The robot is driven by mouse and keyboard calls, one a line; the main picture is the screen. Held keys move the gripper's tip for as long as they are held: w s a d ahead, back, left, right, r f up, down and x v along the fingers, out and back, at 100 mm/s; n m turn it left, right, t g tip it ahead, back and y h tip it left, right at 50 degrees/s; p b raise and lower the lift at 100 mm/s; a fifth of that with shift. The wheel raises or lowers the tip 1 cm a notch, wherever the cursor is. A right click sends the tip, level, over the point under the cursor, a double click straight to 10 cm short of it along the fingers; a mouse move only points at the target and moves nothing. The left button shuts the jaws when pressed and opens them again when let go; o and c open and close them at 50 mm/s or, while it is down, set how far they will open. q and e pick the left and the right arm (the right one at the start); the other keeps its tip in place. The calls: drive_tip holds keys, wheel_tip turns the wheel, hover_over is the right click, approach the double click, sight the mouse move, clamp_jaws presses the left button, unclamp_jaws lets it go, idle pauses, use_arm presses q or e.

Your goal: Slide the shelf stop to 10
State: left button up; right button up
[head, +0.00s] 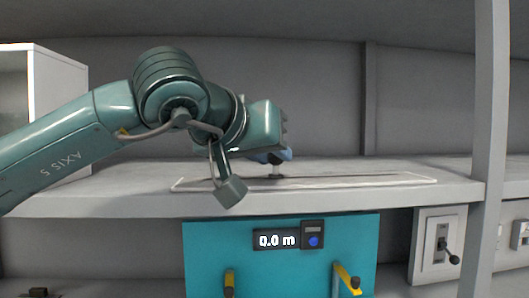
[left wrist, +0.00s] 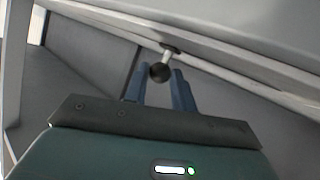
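The shelf stop (head: 276,171) is a small post with a knob, standing at the track (head: 370,182) on the grey shelf. In the left wrist view its dark round knob (left wrist: 160,72) and pale stem show at my fingertips. My left gripper (head: 272,157) comes in from the left and its blue fingers are at the top of the stop. In the left wrist view the knob lies between the two fingertips (left wrist: 161,75), with little or no gap at its sides. I cannot tell whether the fingers press on it. My right gripper is not in view.
A teal panel (head: 210,250) under the shelf carries a display (head: 277,240) reading 0.0 m and yellow-and-black handles (head: 347,278). A grey upright (head: 490,100) stands at the right, near a lever switch (head: 443,245). The shelf right of the stop is clear.

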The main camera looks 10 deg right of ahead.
use_arm(q)
drive_tip(key=o, duration=0.4)
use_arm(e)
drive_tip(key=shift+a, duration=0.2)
use_arm(q)
drive_tip(key=shift+a, duration=0.1)
drive_tip(key=shift+s+a+r, duration=0.1)
drive_tip(key=shift+s+a, duration=0.05)
drive_tip(key=shift+s, duration=0.1)
drive_tip(key=b+v, duration=0.2)
drive_tip(key=v, duration=1)
drive_tip(key=shift+s+a+r, duration=0.1)
drive_tip(key=shift+s+r, duration=0.05)
drive_tip(key=shift+r, duration=0.05)
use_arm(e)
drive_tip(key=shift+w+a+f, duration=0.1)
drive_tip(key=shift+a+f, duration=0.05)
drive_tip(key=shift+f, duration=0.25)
